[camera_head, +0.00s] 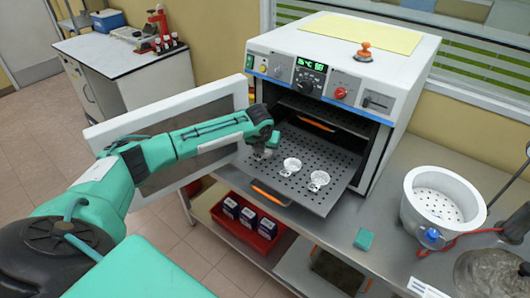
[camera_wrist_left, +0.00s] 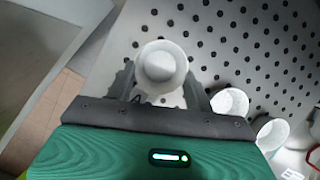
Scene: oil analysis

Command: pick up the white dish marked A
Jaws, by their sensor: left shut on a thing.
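My left gripper (camera_head: 268,146) reaches down over the left part of the pulled-out perforated oven tray (camera_head: 328,190). In the left wrist view its two fingers are shut on a small white dish (camera_wrist_left: 161,66), one on each side. In the head view this dish is mostly hidden by the gripper. Two more white dishes, a middle one (camera_head: 291,165) and a right one (camera_head: 319,179), stand on the tray to the right. They also show in the left wrist view (camera_wrist_left: 229,101) (camera_wrist_left: 272,133). I cannot read any letter on the held dish. My right gripper is out of view.
The oven (camera_head: 345,75) has its door (camera_head: 165,115) swung open at the left, near my left arm. A red bin (camera_head: 250,222) with boxes is below. A green sponge-like block (camera_head: 364,239) and a white pot (camera_head: 438,200) stand on the bench at the right.

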